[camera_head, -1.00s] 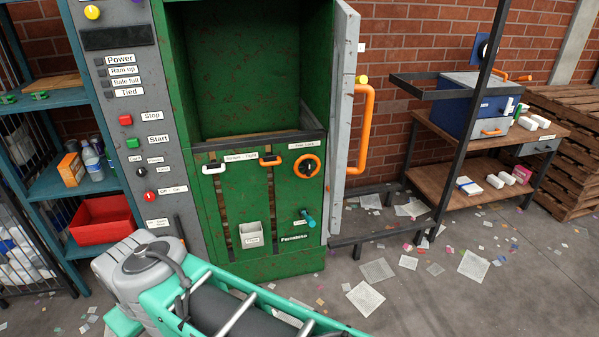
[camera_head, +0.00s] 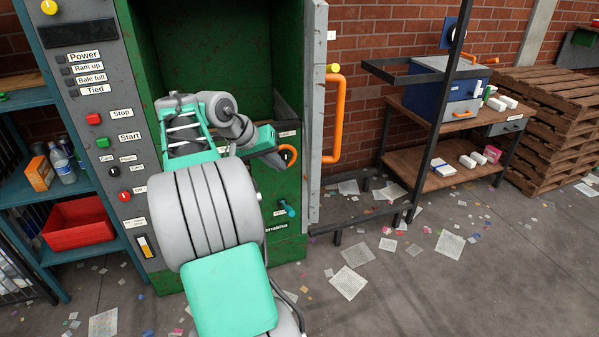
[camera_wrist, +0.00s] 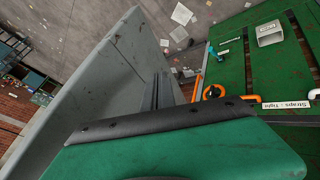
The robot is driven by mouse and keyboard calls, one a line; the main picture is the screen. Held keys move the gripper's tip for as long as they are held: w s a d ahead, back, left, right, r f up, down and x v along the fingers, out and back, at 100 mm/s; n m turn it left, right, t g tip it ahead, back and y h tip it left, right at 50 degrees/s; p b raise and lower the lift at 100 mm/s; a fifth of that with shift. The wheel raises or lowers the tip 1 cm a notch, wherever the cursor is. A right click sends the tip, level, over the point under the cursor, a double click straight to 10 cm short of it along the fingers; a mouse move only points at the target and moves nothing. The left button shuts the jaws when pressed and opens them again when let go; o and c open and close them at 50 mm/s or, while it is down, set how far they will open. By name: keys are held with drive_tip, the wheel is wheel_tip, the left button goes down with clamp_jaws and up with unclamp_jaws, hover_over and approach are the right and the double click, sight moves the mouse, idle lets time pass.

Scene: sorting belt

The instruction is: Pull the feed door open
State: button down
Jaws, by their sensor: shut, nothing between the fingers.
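The feed door (camera_head: 315,115) is a thick grey panel at the right side of the green baler. It stands swung out, seen nearly edge-on, and the chamber (camera_head: 255,50) behind is exposed. Its orange handle (camera_head: 337,125) is on the outer side, facing right. My gripper (camera_head: 277,159) is shut and empty, in front of the baler's lower front, left of the door and apart from the handle. In the wrist view the door's grey face (camera_wrist: 85,85) fills the left. The handle is not recognisable there, and my fingertips cannot be made out.
An orange ring (camera_head: 289,155) and a teal knob (camera_head: 287,208) are on the baler front. A control panel (camera_head: 95,150) stands left. A bench (camera_head: 440,170) with a black post is to the right. Paper scraps litter the floor.

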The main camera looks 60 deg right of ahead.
drive_tip(key=s+d+f, duration=0.3)
drive_tip(key=s+d, duration=0.1)
drive_tip(key=shift+s+f+p, duration=0.2)
drive_tip(key=shift+s+p, duration=0.1)
drive_tip(key=shift+p, duration=0.15)
